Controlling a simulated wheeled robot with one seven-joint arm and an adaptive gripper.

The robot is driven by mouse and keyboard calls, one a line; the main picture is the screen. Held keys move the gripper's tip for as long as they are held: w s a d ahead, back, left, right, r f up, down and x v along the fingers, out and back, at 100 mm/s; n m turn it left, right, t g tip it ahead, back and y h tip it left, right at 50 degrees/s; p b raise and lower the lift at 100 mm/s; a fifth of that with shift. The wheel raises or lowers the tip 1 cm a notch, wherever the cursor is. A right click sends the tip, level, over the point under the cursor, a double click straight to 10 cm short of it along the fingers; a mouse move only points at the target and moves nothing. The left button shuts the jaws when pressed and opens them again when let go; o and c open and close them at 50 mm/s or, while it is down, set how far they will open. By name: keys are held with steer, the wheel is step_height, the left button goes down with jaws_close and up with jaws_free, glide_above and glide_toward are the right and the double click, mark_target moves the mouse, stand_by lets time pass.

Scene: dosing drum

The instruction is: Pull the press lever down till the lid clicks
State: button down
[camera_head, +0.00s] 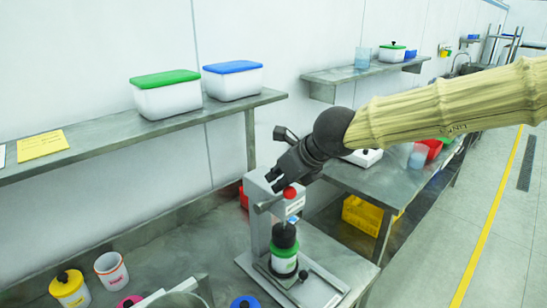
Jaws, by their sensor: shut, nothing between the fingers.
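The grey press (257,225) stands on the steel bench. Its lever has a red knob (290,193) at the upper front of the press. A jar with a green and white label (284,264) and a black lid (284,235) stands upright under the press head. My gripper (273,182) is shut and empty at the top of the press, just left of and above the red knob. I cannot tell whether it touches the lever, and part of the press top is hidden behind it.
A wall shelf (130,135) carries boxes with green and blue lids. A yellow crate (368,217) sits under the right-hand bench.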

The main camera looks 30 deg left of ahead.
steer(key=shift+w+a+r+p, duration=0.25)
steer(key=shift+a+r+p, duration=0.6)
steer(key=shift+r, duration=0.2)
steer(key=a+p, duration=0.1)
steer(key=a+r+p, duration=0.1)
steer(key=w+a+p, duration=0.1)
steer(key=shift+w+a+r, duration=0.1)
steer(key=shift+a+r, duration=0.15)
steer(key=shift+r, duration=0.05)
steer(key=s+d+r+p, duration=0.1)
steer(key=d+r+p, duration=0.3)
steer(key=r, duration=0.5)
steer(key=shift+s+r+p, duration=0.15)
steer(key=shift+r+p, duration=0.15)
steer(key=shift+p, duration=1.1)
